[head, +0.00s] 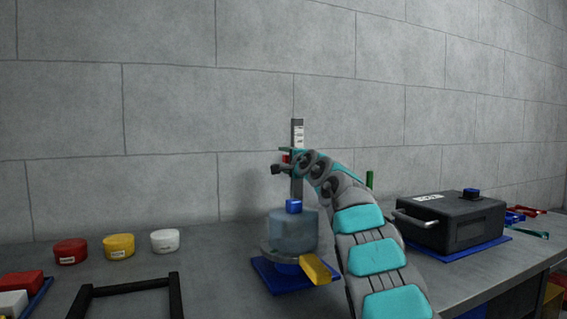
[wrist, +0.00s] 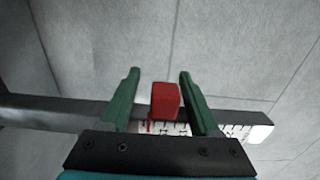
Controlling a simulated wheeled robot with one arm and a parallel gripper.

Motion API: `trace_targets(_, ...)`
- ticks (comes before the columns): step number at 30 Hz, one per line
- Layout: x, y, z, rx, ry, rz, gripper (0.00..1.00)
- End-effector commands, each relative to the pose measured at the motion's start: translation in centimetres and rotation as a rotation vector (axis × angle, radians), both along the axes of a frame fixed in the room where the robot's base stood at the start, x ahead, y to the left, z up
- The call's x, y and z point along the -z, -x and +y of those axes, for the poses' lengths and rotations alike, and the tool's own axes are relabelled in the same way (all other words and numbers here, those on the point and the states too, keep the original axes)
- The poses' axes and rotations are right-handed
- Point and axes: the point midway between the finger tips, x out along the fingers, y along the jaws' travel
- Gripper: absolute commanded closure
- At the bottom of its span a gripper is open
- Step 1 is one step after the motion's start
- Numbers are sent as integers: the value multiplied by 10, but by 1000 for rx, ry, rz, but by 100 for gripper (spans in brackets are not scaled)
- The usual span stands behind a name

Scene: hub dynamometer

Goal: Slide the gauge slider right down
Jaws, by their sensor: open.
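The gauge is an upright dark post with a white scale (head: 298,134), standing behind a grey-blue round hub unit (head: 291,236). Its red slider (head: 287,158) is partly hidden by my gripper (head: 279,160) in the head view, a good way up the post. In the wrist view the red slider (wrist: 165,101) lies between the two green fingers of my gripper (wrist: 159,74). My gripper is open, with a gap visible on both sides of the slider. The post (wrist: 50,112) runs across the wrist view, with scale marks to the right.
A black case (head: 455,222) stands right. Red (head: 70,251), yellow (head: 119,246) and white (head: 164,241) tubs stand left. A black frame (head: 128,285) is in front.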

Motion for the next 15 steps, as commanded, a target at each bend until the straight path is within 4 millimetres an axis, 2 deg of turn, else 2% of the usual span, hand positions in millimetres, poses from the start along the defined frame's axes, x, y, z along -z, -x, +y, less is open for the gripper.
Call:
trace_targets(6,7,21,-9,4,4,1,38)
trace_targets(15,5,55,-19,3,3,0,38)
